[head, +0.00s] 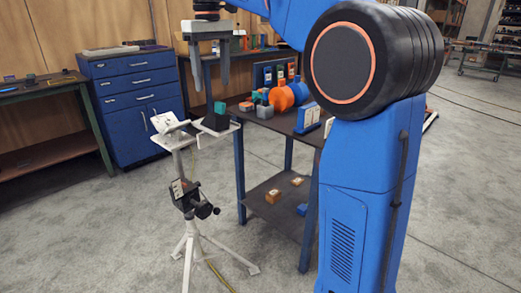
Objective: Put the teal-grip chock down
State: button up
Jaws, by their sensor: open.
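The teal-grip chock (215,122) is a dark block with a teal grip on top. It sits on the right side of the white head of a tripod stand (189,240). My gripper (211,88) is above the chock, its two grey fingers pointing down and spread apart. The fingers are empty, and a gap shows between their tips and the teal grip. Whether the gripper is directly over the chock in depth is hard to tell.
A blue drawer cabinet (130,85) is behind left. The floor in front is mostly clear.

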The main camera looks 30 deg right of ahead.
jog(key=shift+s, duration=0.1)
jog(key=s+d+f+m+t, duration=0.2)
jog(key=s+d+f, duration=0.1)
jog(key=s+f, duration=1.2)
jog(key=s+d+f+m+t, duration=0.1)
jog(key=s+d+f+t, duration=0.1)
jog(key=s+f, duration=1.3)
jog(key=shift+s+d+f+m+t, duration=0.25)
jog(key=shift+s+d+m+t, duration=0.15)
jog(key=shift+s+d, duration=0.6)
jog(key=shift+s+a, duration=0.15)
